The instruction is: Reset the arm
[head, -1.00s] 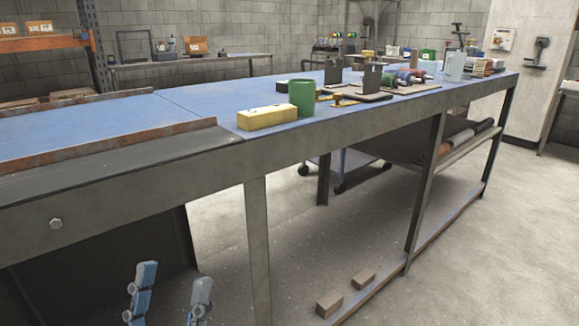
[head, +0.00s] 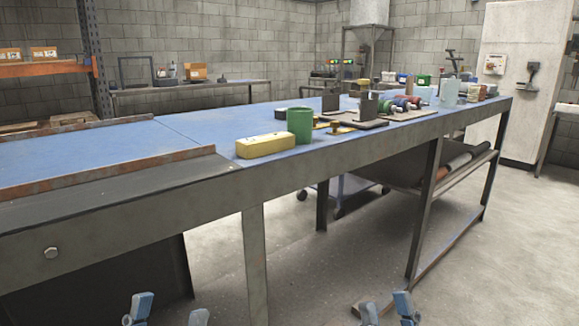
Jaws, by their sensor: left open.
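My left gripper (head: 169,312) shows at the bottom edge of the head view, in front of the long workbench and below its top. Its two blue-grey fingertips are apart with nothing between them. My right gripper (head: 387,306) is at the bottom edge, right of centre. The rest of both grippers and arms is below the frame. Neither gripper touches the bench in this view.
The workbench (head: 80,224) crosses the view, with a blue top. On it stand a green cylinder (head: 300,125), a yellow block (head: 264,146) and several items farther right. A bench leg (head: 254,262) stands between my grippers. The floor at right is open.

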